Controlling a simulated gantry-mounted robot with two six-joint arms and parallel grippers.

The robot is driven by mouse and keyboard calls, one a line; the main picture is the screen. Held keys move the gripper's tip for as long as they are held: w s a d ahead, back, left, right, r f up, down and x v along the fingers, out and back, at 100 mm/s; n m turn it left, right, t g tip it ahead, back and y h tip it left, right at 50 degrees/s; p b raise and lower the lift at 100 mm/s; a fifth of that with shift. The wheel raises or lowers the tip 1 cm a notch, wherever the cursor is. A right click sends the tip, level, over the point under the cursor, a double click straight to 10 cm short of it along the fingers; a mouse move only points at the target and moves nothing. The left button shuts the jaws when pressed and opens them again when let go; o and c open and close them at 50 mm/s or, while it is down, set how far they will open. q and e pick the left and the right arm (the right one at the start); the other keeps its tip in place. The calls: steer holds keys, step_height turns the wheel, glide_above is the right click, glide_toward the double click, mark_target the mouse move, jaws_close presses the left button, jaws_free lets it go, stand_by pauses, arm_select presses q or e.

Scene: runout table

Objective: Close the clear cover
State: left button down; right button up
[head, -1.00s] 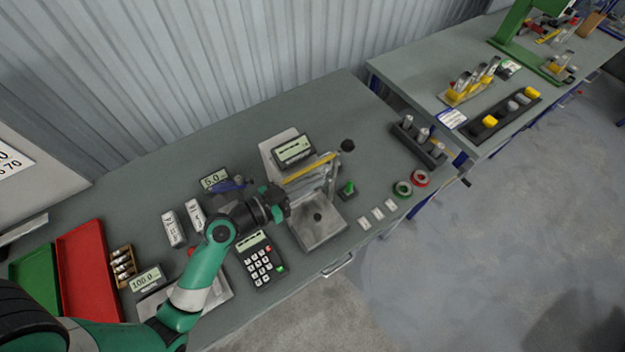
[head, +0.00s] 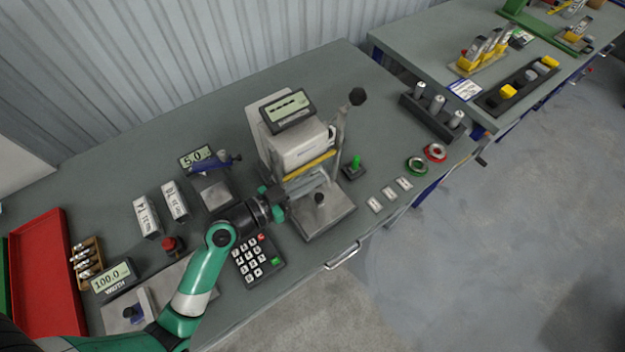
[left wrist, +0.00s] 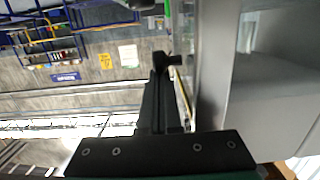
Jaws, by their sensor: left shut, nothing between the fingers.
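The press-like device stands on the table in the head view, with a display (head: 288,110) on top, a pale housing (head: 300,148) and a metal base plate (head: 322,214). The clear cover is hard to make out; a yellow strip (head: 310,165), apparently its edge, crosses the front of the housing, above the base plate. My left gripper (head: 276,203) is shut and empty, just left of the device and near the strip's left end. In the left wrist view its shut fingers (left wrist: 165,62) lie close beside a pale panel (left wrist: 212,80). I cannot tell whether they touch. My right gripper is not in view.
A keypad (head: 258,258) lies below my left gripper. A green-buttoned box (head: 354,168), green and red rings (head: 417,166) and a dark rack (head: 432,110) stand to the right. A small 5.0 display unit (head: 205,157) stands left of the device. The back of the table is clear.

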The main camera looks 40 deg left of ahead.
mark_target(313, 172)
arm_select(q)
steer(key=shift+f, duration=0.2)
steer(key=r+p, duration=0.1)
steer(key=w+r+p, duration=0.1)
steer(key=r, duration=0.1)
steer(key=r+p, duration=0.2)
steer(key=shift+w+d, duration=0.2)
steer(key=shift+w, duration=0.1)
steer(key=shift+s+a+f+b, duration=0.3)
steer(key=shift+s+f+b, duration=0.15)
steer(key=shift+s+b, duration=0.25)
steer(key=v, duration=0.8)
steer(key=shift+s, duration=0.25)
steer(key=shift+r, duration=0.1)
